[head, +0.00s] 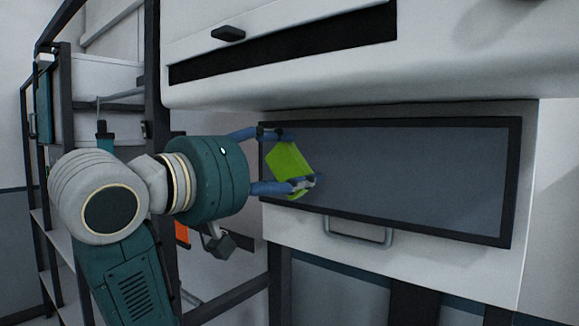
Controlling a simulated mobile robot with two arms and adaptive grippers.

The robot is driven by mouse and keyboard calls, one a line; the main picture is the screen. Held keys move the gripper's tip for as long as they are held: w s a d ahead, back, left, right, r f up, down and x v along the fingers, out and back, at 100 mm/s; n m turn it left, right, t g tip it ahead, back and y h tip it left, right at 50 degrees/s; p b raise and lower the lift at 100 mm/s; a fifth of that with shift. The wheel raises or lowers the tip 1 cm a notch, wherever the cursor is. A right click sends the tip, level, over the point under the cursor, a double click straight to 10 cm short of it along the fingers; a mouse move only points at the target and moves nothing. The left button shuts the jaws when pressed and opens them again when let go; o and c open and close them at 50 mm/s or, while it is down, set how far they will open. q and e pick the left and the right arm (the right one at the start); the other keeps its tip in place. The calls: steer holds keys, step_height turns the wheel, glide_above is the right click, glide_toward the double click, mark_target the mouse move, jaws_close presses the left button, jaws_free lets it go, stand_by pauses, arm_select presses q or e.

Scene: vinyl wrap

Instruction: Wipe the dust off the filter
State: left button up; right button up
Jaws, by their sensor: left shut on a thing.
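The filter (420,170) is a wide grey panel in a dark frame, set in the front of a white machine. My left gripper (291,160) comes in from the left and is shut on a bright green cloth or sponge (288,160). The green thing is in front of the left end of the filter; I cannot tell whether it touches the surface. The gripper and the green thing hide part of the panel's left end. I cannot make out separate dust on the grey surface. My right gripper is not in view.
A metal handle (358,232) sticks out below the filter. The white machine body (300,75) overhangs the filter from above, with a dark slot in it. A dark-framed shelf rack (66,150) stands at the left behind my arm. Space before the filter's right part is clear.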

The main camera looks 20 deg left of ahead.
arm_select(q)
steer(key=shift+s, duration=0.1)
steer(key=shift+v, duration=1.5)
